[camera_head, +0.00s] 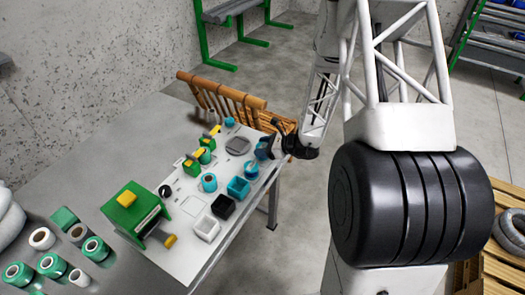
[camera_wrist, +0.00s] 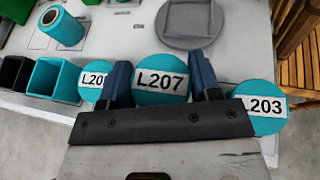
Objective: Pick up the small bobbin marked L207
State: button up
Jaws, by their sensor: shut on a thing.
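The small teal bobbin marked L207 (camera_wrist: 161,80) is in the middle of the wrist view, its label facing the camera. My gripper (camera_wrist: 161,84) is shut on it, with one dark blue finger on each side. In the head view my gripper (camera_head: 270,148) is at the right edge of the table, by the teal bobbins. A teal bobbin marked L203 (camera_wrist: 262,107) is right of my gripper in the wrist view. Another teal bobbin (camera_wrist: 92,82), its label partly hidden by the left finger, is on the left. I cannot tell whether L207 touches the surface.
A teal open box (camera_head: 238,188), a black box (camera_head: 223,206) and a white box (camera_head: 206,228) stand in a row along the table's front edge. A grey round dish (camera_head: 238,145) lies behind the bobbins. A wooden chair (camera_head: 235,98) stands against the table's far side.

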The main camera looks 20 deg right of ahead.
jog(key=shift+s+r, duration=0.1)
jog(key=shift+r, duration=0.45)
jog(key=s+r, duration=0.1)
jog(key=s, duration=1.4)
jog(key=shift+s+a+r, duration=0.15)
jog(key=shift+s, duration=0.2)
